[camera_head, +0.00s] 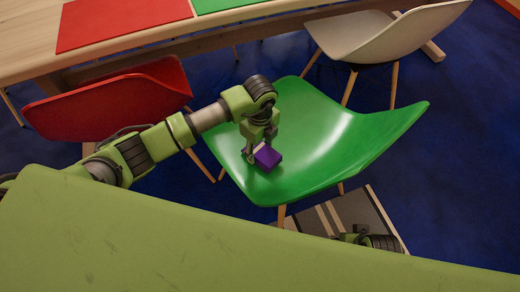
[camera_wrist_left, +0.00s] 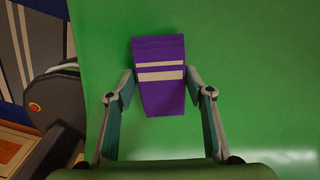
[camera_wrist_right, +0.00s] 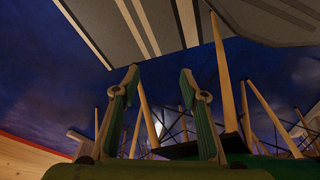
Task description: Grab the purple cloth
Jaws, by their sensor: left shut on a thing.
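The purple cloth (camera_head: 267,158) is a folded block on the seat of the green chair (camera_head: 310,140). In the left wrist view the cloth (camera_wrist_left: 160,98) shows two pale stripes and stacked folds at its far end. My left gripper (camera_head: 259,152) reaches down over the seat and is shut on the cloth, with one finger (camera_wrist_left: 158,84) against each side. My right gripper (camera_wrist_right: 159,75) is open and empty in the right wrist view, low down with chair legs beyond it. In the head view it is mostly hidden.
A red chair (camera_head: 110,105) stands left, beneath my left arm. A white chair (camera_head: 385,38) stands behind right. A wooden table with a red mat (camera_head: 120,20) and a green mat (camera_head: 222,4) runs along the back. A striped panel (camera_head: 340,212) lies low at the front.

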